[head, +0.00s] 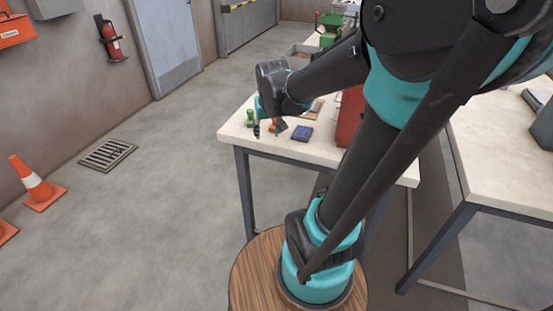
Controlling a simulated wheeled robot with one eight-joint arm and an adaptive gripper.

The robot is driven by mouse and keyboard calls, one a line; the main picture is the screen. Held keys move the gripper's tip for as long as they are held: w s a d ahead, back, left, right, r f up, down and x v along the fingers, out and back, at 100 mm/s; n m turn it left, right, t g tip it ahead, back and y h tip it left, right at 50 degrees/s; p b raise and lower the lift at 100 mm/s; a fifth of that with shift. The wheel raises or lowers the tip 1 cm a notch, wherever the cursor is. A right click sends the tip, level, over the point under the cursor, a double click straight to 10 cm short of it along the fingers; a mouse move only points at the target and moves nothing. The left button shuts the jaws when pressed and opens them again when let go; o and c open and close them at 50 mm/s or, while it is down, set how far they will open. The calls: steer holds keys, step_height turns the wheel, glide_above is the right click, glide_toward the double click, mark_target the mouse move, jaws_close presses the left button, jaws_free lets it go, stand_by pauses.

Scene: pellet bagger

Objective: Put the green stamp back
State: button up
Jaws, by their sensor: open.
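A small green object that looks like the green stamp (250,117) stands upright near the left end of the pale-topped table. My gripper (269,128) is open, low over the table just right of the green stamp. It appears apart from the stamp, though the view is too small to be sure. A small orange-red item (273,124) shows by the fingers, partly hidden by them. A dark blue flat pad (302,132) lies to the right of my gripper. My arm hides much of the table behind it.
A red box-like object (349,116) stands right of the pad, partly behind my arm. The table (313,153) has bare top along its front edge. Another table (500,150) stands at the right. Orange cones (38,186) and a floor grate (108,153) are at the left.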

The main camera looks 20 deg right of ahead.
steer(key=s+d+f, duration=0.1)
steer(key=s+f, duration=0.8)
steer(key=s, duration=0.4)
steer(key=shift+s+d+f, duration=0.2)
steer(key=shift+s+f, duration=0.1)
steer(key=shift+c, duration=0.3)
